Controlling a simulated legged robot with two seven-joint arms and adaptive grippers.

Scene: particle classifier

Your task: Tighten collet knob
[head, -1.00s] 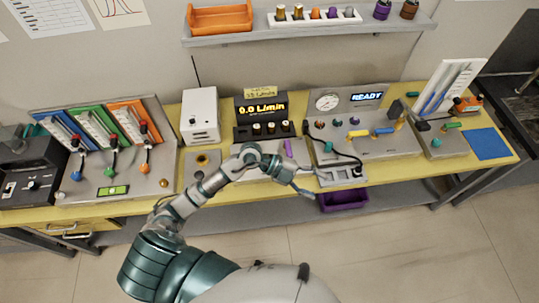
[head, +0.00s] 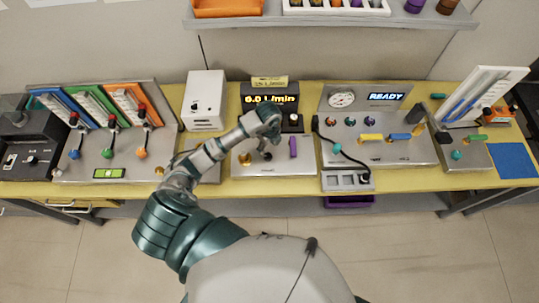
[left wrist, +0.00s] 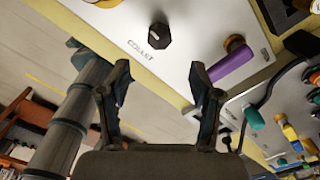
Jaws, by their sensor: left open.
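The collet knob (left wrist: 159,35) is a black faceted knob on a pale panel, with the word COLLET printed beside it in the left wrist view. In the head view it seems to be the small dark knob (head: 267,156) on the middle panel, just below my left wrist. My left gripper (left wrist: 161,85) is open and empty. Its two fingers are spread, with the knob beyond the gap between their tips and apart from them. In the head view the fingers are mostly hidden by the wrist. My right gripper is not in view.
A purple handle (head: 293,147) stands right of the knob, and a brass fitting (head: 244,158) left of it. Behind are a flow display (head: 270,100) and a white box (head: 205,100). A panel with a black cable (head: 340,150) lies to the right.

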